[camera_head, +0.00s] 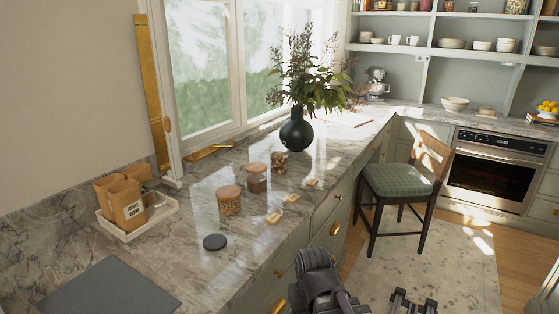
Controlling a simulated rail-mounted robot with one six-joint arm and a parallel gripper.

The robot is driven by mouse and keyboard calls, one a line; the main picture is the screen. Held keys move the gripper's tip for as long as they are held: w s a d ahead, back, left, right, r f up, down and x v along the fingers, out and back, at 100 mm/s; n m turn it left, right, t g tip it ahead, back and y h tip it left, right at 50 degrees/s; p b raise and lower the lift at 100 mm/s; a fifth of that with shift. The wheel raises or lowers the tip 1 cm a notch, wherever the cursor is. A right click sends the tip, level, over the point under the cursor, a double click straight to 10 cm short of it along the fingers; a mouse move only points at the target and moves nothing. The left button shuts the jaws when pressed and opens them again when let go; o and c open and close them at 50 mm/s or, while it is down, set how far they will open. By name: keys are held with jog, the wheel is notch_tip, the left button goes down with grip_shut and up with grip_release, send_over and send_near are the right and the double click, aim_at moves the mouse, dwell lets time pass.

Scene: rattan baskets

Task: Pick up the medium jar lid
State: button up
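Three glass jars stand in a row on the marble counter. The front jar (229,205) has a pinkish-brown lid (229,192) and light contents. The middle jar (257,183) has a similar lid (256,167) and darker contents; this looks like the medium one by its place between the others. The back jar (279,162) is smaller, and its lid is hard to make out. Both clear lids sit on their jars. My gripper (415,301) is at the bottom edge, right of the counter, far from the jars. Its two dark fingers stand apart with nothing seen between them; its lower part is cut off.
A dark vase (297,132) with tall branches stands behind the jars. A black disc (214,242), small wooden blocks (291,198) and a white tray (160,212) with brown canisters are on the counter. A chair (400,183) stands right of the counter.

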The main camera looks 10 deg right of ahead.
jog(key=o, duration=1.1)
